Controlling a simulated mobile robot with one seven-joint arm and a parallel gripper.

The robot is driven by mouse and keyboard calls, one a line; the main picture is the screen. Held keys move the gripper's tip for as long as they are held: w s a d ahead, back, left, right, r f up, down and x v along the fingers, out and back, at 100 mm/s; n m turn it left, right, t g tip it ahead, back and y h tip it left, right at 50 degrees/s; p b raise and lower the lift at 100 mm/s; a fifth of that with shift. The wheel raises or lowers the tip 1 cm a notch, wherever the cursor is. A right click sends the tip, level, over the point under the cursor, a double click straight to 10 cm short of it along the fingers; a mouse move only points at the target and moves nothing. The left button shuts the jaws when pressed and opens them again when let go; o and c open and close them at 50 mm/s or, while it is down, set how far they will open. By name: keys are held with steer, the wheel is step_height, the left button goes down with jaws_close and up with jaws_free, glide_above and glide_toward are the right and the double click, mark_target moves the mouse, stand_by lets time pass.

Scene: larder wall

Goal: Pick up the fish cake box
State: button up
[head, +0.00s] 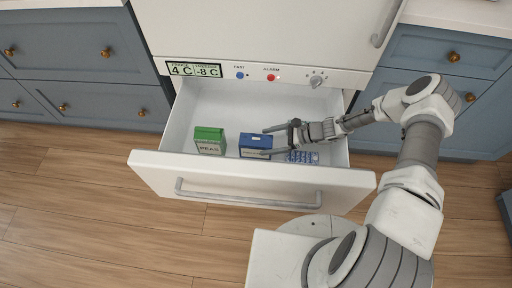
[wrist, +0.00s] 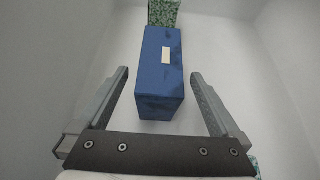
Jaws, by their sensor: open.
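A blue box (head: 255,142) stands in the open freezer drawer, near the middle. Its label is too small to read in the head view, so I cannot tell for sure that it is the fish cake box. In the wrist view the blue box (wrist: 161,75) lies ahead, its near end between the fingers. My gripper (head: 268,142) is at the right side of the blue box. In the wrist view my gripper (wrist: 160,76) is open, with a finger on each side of the box and gaps between.
A green box marked PEAS (head: 209,140) stands left of the blue box. A blue ice tray (head: 302,157) lies right, under my gripper. The drawer front (head: 250,182) and side walls surround them. The drawer's back floor is clear.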

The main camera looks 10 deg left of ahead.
mark_target(256, 143)
steer(key=b+x, duration=0.1)
steer(key=x, duration=0.4)
steer(key=shift+a+f, duration=0.1)
jaws_close()
stand_by(0.3)
